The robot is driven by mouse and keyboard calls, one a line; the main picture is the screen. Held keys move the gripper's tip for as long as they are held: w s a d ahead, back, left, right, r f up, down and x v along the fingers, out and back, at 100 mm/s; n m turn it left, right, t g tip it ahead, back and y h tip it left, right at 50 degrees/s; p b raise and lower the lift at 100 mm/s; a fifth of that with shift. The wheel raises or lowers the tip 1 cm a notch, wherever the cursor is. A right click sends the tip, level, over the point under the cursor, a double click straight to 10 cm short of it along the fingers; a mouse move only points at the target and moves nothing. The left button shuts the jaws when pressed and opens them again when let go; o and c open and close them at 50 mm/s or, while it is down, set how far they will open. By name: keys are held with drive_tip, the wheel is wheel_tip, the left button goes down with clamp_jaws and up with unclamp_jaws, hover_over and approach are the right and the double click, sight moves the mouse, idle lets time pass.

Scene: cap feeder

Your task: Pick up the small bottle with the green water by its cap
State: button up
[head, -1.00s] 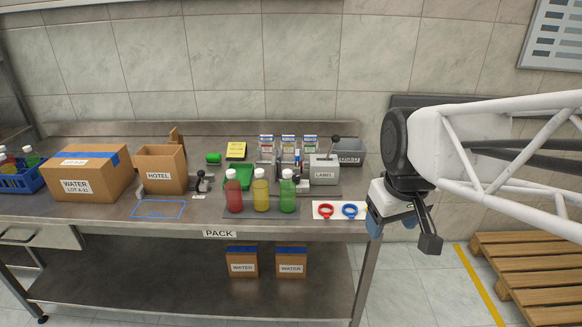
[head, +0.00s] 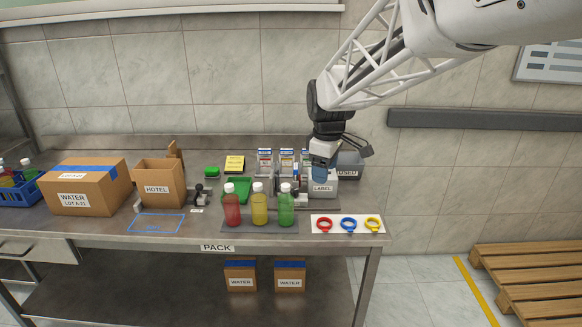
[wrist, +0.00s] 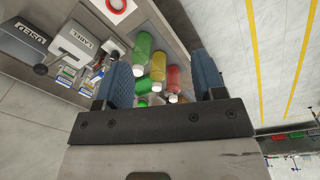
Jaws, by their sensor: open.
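The bottle with green water (head: 286,211) stands upright with a white cap on a dark mat at the bench front, right of the yellow bottle (head: 259,209) and the red bottle (head: 232,210). My gripper (head: 320,172) is above and to the right of the green bottle, over the label machine, apart from the bottles. In the wrist view, my gripper (wrist: 162,62) has its blue fingers spread with nothing held. The green bottle (wrist: 143,46), yellow bottle (wrist: 158,66) and red bottle (wrist: 173,79) show beyond and between the fingers.
The label machine (head: 322,190) stands behind and right of the green bottle. A white card (head: 336,230) with red, blue and yellow rings lies at the bench's front right. The HOTEL box (head: 157,188) stands left.

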sight(286, 185)
drive_tip(key=w+a+f+n, duration=0.2)
drive_tip(key=w+a, duration=0.1)
drive_tip(key=w, duration=0.2)
drive_tip(key=w+a+f+n, duration=0.2)
drive_tip(key=w+a+f, duration=0.1)
drive_tip(key=w+a, duration=0.1)
drive_tip(key=w+a+f+n+g, duration=0.1)
drive_tip(key=w+a+f+n, duration=0.2)
drive_tip(key=w, duration=0.4)
drive_tip(key=shift+a+f, duration=0.25)
drive_tip(key=shift+f, duration=1.3)
drive_tip(key=shift+w+f, duration=0.2)
drive_tip(key=shift+f, duration=2.4)
clamp_jaws()
